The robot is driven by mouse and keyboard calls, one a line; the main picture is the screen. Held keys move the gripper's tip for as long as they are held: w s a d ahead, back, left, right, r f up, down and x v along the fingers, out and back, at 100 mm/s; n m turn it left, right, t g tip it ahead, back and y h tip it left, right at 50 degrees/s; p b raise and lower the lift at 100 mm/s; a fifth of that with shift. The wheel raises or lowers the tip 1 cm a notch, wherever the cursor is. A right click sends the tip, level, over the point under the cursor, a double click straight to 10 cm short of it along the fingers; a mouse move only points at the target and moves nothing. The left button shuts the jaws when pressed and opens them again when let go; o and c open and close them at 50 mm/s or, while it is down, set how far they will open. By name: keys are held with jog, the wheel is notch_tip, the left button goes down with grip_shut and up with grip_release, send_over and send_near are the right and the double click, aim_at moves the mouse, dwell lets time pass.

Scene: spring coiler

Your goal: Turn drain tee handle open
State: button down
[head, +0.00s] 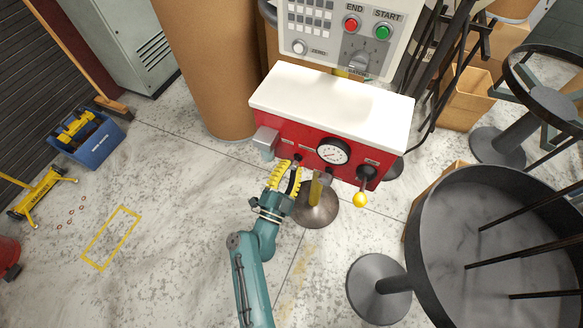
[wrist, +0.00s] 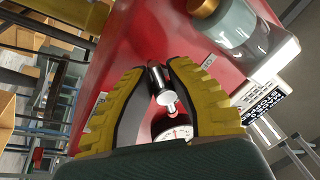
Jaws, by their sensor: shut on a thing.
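The red unit (head: 300,138) with a white top holds a row of fittings on its front face. My gripper (head: 290,166) reaches up to this face, left of the gauge, with its yellow fingers against the front. In the wrist view my gripper (wrist: 162,74) is shut on the drain tee handle (wrist: 168,97), a small black and silver piece between the two yellow fingertips. The handle's far part and its exact turn angle are partly hidden by the fingers. In the head view the fingers cover the handle.
A round gauge (head: 333,151) sits just right of my gripper, and a lever with a yellow knob (head: 361,200) hangs farther right. A clear bowl with a brass cap (wrist: 240,28) is close by in the wrist view.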

jog(key=shift+r+m+h, duration=0.3)
jog(key=shift+r+m, duration=0.05)
jog(key=shift+m, duration=0.25)
jog(key=c, duration=0.9)
grip_release()
jog(key=shift+w+f, duration=0.1)
jog(key=shift+f, duration=0.1)
jog(key=shift+s+a+f, duration=0.1)
jog(key=shift+s, duration=0.2)
jog(key=v, duration=1.1)
jog(key=shift+s+a, duration=0.1)
jog(key=shift+s, duration=0.15)
